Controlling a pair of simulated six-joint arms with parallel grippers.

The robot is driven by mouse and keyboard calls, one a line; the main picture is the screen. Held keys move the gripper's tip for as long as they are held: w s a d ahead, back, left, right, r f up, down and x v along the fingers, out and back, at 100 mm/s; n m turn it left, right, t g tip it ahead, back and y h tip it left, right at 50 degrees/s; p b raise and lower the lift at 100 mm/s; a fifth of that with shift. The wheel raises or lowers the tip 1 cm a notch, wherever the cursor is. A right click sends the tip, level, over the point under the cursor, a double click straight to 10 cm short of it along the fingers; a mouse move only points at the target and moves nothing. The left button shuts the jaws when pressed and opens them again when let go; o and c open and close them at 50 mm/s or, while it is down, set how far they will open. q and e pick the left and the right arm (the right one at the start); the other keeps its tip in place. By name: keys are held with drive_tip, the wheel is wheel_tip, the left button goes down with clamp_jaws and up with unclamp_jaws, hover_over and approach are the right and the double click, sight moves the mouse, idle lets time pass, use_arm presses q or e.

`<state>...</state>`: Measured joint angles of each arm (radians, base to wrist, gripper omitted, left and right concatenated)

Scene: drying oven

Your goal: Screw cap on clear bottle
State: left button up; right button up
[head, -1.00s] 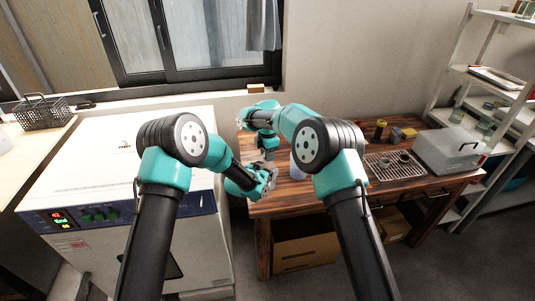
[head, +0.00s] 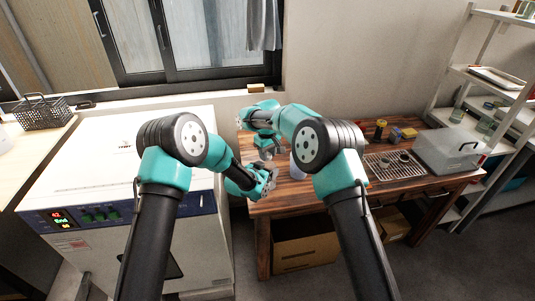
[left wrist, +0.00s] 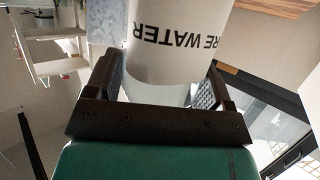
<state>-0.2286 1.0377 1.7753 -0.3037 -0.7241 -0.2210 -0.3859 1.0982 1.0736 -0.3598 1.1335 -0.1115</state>
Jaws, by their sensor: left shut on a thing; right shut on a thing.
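My left gripper (head: 270,180) is at the front left edge of the wooden table. The left wrist view shows it shut on a pale bottle (left wrist: 180,45) with dark lettering ending in "RE WATER", which appears upside down in that picture. The bottle fills the space between the two fingers. My right gripper (head: 271,150) is just behind and above the left one in the head view, close to it. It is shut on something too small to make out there. I cannot see the cap or the bottle's mouth clearly.
A pale rounded object (head: 297,168) stands on the table (head: 325,190), partly behind my right arm. A rack (head: 395,172), small boxes (head: 403,134) and a grey case (head: 449,152) are on the right. A white oven (head: 100,160) stands left, shelves (head: 470,75) far right.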

drive_tip(key=m, duration=2)
drive_tip(key=shift+m, duration=0.3)
drive_tip(key=m, duration=0.7)
drive_tip(key=shift+f, duration=0.1)
drive_tip(key=o, duration=1)
